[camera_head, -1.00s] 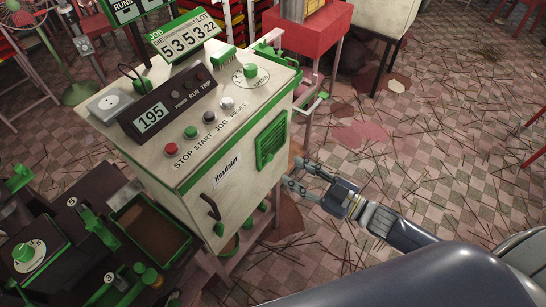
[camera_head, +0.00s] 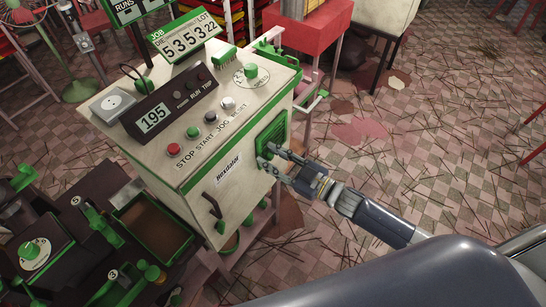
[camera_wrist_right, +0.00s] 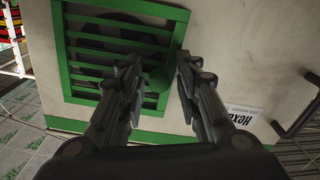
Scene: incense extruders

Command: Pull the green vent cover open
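The green vent cover (camera_head: 272,132) is a slatted panel on the side of the cream control cabinet, and it looks closed. It also shows in the right wrist view (camera_wrist_right: 120,14), with a dark round shape behind its slats. A small green knob (camera_wrist_right: 158,78) is at the cover's right edge in that view. My right gripper (camera_head: 266,158) is at the cover's lower part. In the wrist view the right gripper's fingers (camera_wrist_right: 160,72) are apart, one on each side of the knob. I cannot tell whether they touch it. My left gripper is not in view.
The cream cabinet (camera_head: 238,185) carries buttons, a black display (camera_head: 168,108) and a dark handle (camera_head: 212,205). A dark bench (camera_head: 65,240) with green fittings stands at left. A red stand (camera_head: 305,30) is behind the cabinet. The stick-strewn tiled floor at right is open.

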